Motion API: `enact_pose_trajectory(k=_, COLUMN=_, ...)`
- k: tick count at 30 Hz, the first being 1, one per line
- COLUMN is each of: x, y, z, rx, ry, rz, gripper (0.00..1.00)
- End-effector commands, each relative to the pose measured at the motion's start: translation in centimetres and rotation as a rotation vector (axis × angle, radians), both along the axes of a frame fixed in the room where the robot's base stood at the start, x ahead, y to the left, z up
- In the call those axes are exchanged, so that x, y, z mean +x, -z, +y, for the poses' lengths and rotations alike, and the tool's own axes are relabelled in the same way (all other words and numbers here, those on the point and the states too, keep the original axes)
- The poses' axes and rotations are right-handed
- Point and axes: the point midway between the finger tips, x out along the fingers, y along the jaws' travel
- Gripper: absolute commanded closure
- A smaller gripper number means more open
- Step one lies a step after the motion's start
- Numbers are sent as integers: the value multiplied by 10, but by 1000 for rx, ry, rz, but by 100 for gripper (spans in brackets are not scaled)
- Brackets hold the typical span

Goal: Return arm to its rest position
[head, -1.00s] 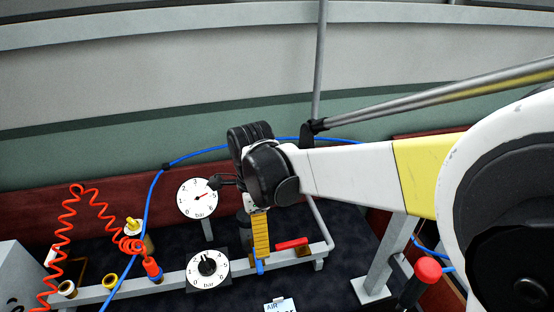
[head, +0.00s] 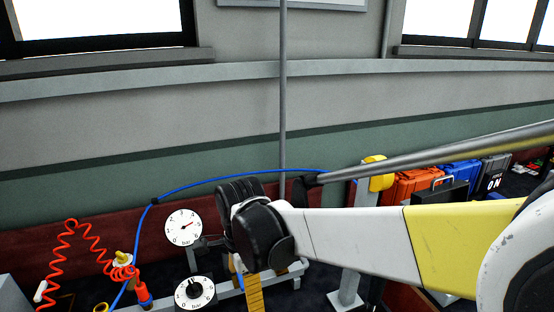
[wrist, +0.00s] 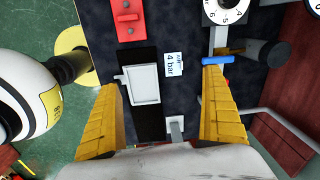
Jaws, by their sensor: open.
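My gripper (wrist: 160,110) shows in the wrist view as two yellow ridged fingers, spread wide apart with nothing between them. Below it are a dark panel surface, a white rectangular part (wrist: 143,86) on a black strip and a label reading "4 bar" (wrist: 174,65). In the head view my arm reaches in from the right, and one yellow finger (head: 254,294) shows under the black wrist joint. The finger overlaps the grey rail there. The other finger is hidden.
Two bar gauges (head: 184,226) and (head: 195,292) stand left of my wrist. A coiled red hose (head: 66,250) and a blue hose (head: 235,172) run nearby. A grey post (head: 283,100) rises behind. Orange cases (head: 420,183) and blue cases (head: 460,172) sit at the right.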

Motion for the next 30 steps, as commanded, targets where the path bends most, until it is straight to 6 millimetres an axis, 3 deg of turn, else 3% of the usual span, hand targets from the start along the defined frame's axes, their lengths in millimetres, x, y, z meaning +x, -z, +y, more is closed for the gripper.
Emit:
enact_pose_trajectory(k=11, x=-13, y=-44, z=-92, rx=13, ry=-300, rz=-168, gripper=5)
enact_pose_trajectory(k=16, x=-38, y=-63, z=-158, rx=-51, ry=-542, rz=-312, gripper=5)
enact_pose_trajectory(k=21, x=-69, y=-68, z=-216, rx=-191, ry=-797, rz=-446, gripper=5)
enact_pose_trajectory(k=25, x=-88, y=-64, z=-244, rx=-302, ry=-941, rz=-500, gripper=5)
enact_pose_trajectory(k=30, x=-99, y=-60, z=-259, rx=-387, ry=-1040, rz=-526, gripper=5)
